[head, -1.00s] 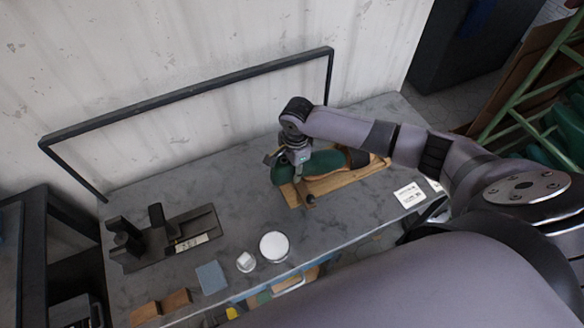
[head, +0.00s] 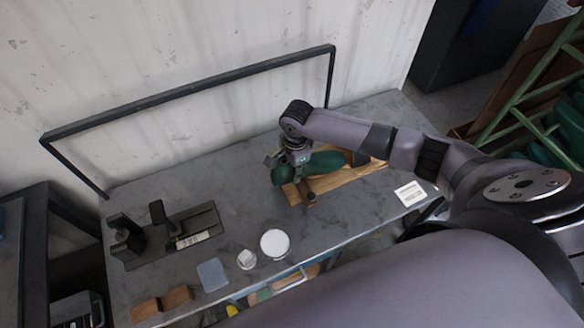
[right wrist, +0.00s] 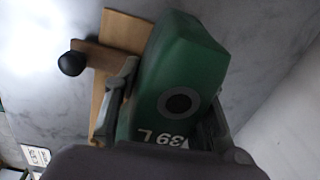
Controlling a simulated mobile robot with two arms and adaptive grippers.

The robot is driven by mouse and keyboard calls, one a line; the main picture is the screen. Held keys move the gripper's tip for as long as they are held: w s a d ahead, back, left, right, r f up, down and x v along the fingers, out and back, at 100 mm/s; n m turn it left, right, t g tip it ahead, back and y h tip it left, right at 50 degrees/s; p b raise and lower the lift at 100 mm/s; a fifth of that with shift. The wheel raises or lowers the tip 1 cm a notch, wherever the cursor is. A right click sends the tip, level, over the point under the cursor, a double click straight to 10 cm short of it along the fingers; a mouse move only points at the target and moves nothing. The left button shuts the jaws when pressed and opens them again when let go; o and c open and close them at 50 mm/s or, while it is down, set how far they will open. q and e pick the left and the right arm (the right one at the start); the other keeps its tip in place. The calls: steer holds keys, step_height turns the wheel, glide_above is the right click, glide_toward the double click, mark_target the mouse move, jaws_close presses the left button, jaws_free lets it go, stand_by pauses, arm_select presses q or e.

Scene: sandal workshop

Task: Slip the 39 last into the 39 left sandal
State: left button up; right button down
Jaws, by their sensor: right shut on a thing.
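The green last (head: 325,162) lies lengthwise over a pale wooden board with a dark knob (head: 309,198) on the grey bench. My right gripper (head: 287,166) is shut on the last near its left end. In the right wrist view the last (right wrist: 180,65) sits between the two fingers, with a round dark hole and the marking "39 L" on its face. The board (right wrist: 118,35) and its black knob (right wrist: 71,63) show beside it. I cannot make out the sandal; the gripper and arm hide part of the area. My left gripper is not in view.
A black fixture with a label (head: 192,240) stands at the left of the bench. A white round dish (head: 275,243), a small white cup (head: 246,260), a blue-grey pad (head: 212,275) and brown blocks (head: 162,304) lie near the front edge. A white card (head: 409,194) lies at right. A metal frame (head: 200,92) runs along the back.

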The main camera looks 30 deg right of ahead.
mark_target(323, 156)
steer(key=shift+d, duration=0.15)
steer(key=shift+s+d+p, duration=0.1)
steer(key=shift+d+p, duration=0.4)
steer(key=shift+d, duration=0.6)
steer(key=shift+d, duration=0.15)
steer(key=shift+d+p, duration=0.35)
steer(key=shift+d, duration=0.6)
steer(key=shift+d+f, duration=0.1)
steer(key=shift+d, duration=0.1)
steer(key=shift+d, duration=0.1)
steer(key=shift+s+d+p, duration=0.1)
steer(key=shift+d+p, duration=0.25)
steer(key=shift+d, duration=0.75)
steer(key=shift+d, duration=0.15)
steer(key=shift+s+d+f, duration=0.1)
steer(key=shift+d, duration=1)
